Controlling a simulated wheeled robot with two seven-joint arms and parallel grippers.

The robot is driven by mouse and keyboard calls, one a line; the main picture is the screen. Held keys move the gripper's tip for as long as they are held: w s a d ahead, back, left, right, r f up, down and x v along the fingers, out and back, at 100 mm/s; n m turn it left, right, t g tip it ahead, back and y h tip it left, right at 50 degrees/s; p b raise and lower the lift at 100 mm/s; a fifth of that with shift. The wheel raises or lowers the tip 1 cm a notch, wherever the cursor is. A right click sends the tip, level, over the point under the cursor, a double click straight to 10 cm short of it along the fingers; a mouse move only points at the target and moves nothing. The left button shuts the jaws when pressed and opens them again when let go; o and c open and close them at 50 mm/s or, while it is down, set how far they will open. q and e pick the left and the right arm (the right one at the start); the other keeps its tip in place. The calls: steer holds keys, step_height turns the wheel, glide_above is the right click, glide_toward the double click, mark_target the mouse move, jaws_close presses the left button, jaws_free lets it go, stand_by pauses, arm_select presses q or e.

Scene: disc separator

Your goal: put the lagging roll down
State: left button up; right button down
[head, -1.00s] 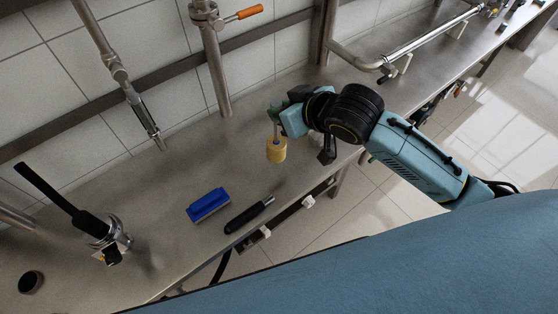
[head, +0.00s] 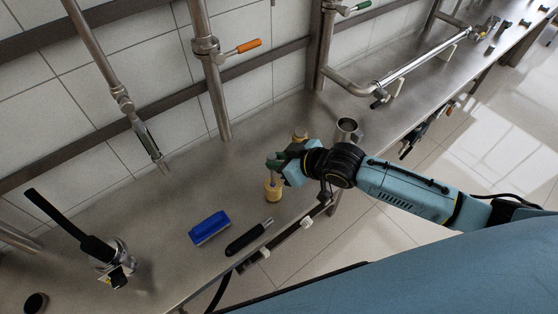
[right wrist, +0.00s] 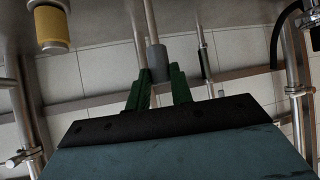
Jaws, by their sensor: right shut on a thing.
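The lagging roll, a yellow cylinder (head: 273,190) on a thin stem, hangs upright below my right gripper (head: 281,162) in the head view, low over the steel counter. Whether its bottom touches the counter cannot be told. My left gripper is not in view.
The counter (head: 190,170) is bare left of the roll. A blue brush (head: 210,227) and a black-handled tool (head: 248,238) lie nearer the front edge. A tan piece (head: 300,134) and steel cup (head: 347,131) stand behind my right arm. Pipes (head: 209,80) line the wall.

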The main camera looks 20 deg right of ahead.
steer(key=shift+f, duration=0.2)
steer(key=shift+f, duration=0.15)
steer(key=c, duration=1.2)
jaws_free()
steer(key=shift+c, duration=0.2)
steer(key=v, duration=1.2)
